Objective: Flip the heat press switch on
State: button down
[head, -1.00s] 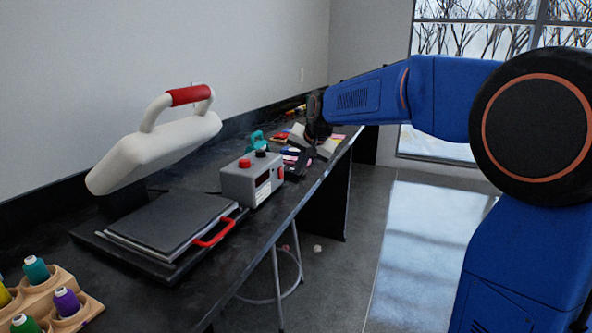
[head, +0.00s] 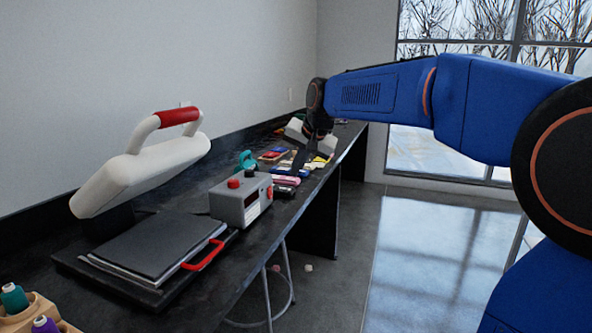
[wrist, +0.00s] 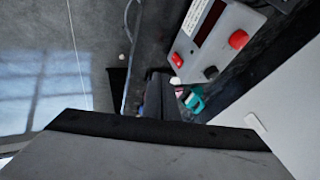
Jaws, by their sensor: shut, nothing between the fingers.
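The heat press (head: 145,165) stands on the dark bench at left, its white upper arm raised with a red-topped handle and its black lower plate flat below. Beside it sits a grey control box (head: 240,200) with a red button on top, a dark knob, a dark display and a red part on its side. In the wrist view the box (wrist: 228,25) is at upper right, with red parts and a black knob. My gripper (head: 298,168) is shut and empty, over the bench beyond the box and apart from it. I cannot tell which part is the switch.
Thread spools in a wooden holder (head: 28,312) are at the near left. A teal object (head: 247,160) and several small colourful items lie beyond the box. A stool (head: 270,310) stands under the bench edge. The floor (head: 345,270) at right is clear.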

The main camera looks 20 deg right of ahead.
aim_at(270, 192)
jog(key=shift+s+d+f, duration=0.15)
jog(key=shift+f, duration=0.6)
jog(key=shift+f, duration=0.1)
jog(key=x, duration=1)
jog(key=shift+w+a+f, duration=0.15)
jog(key=shift+w+a, duration=0.45)
jog(key=shift+a, duration=0.35)
jog(key=shift+w+a, duration=0.5)
jog(key=shift+a, duration=0.15)
